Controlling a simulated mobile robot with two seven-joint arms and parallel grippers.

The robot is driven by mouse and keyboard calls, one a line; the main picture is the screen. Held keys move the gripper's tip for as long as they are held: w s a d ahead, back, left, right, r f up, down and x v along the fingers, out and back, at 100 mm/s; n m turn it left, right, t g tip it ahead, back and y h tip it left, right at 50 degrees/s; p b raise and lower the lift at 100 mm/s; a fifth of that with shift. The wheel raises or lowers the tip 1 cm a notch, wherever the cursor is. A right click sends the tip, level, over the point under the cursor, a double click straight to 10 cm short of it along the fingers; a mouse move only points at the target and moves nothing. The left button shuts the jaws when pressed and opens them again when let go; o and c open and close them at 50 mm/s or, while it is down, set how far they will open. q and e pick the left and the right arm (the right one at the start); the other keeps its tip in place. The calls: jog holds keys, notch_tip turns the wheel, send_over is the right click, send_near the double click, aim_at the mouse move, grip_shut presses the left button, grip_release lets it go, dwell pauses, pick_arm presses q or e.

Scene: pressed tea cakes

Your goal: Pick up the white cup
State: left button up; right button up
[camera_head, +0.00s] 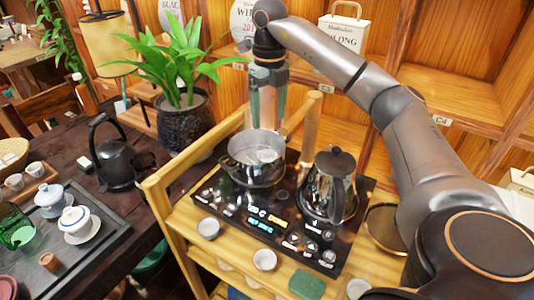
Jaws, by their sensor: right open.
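Small white cups stand on the wooden cart: one (209,228) at its left, one (265,260) at the front middle, and one (358,288) at the front right, partly cut by the frame edge. I cannot tell which one the task means. My right gripper (267,122) is open and points down above the steel pot (240,175), behind and above the cups and apart from them. Something pale shows inside the pot, too unclear to name. My left gripper is not in view.
A steel kettle (330,190) stands right of the pot on the black cooktop (240,212). A green block (306,284) lies at the cart's front. A dark table holds a black kettle (115,165), a potted plant (188,125) and a tea tray (95,262). Wooden shelves rise behind.

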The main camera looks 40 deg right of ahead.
send_over(268, 151)
jog(key=s+a, duration=0.2)
notch_tip(268, 151, down, 6)
jog(key=shift+w+d+f, duration=0.1)
jog(key=shift+w+f, duration=0.05)
jog(key=shift+f, duration=1.4)
jog(key=shift+w+d+f, duration=0.1)
jog(key=shift+f, duration=1.4)
jog(key=c, duration=1.1)
jog(key=shift+o, duration=0.2)
jog(key=shift+r, duration=0.1)
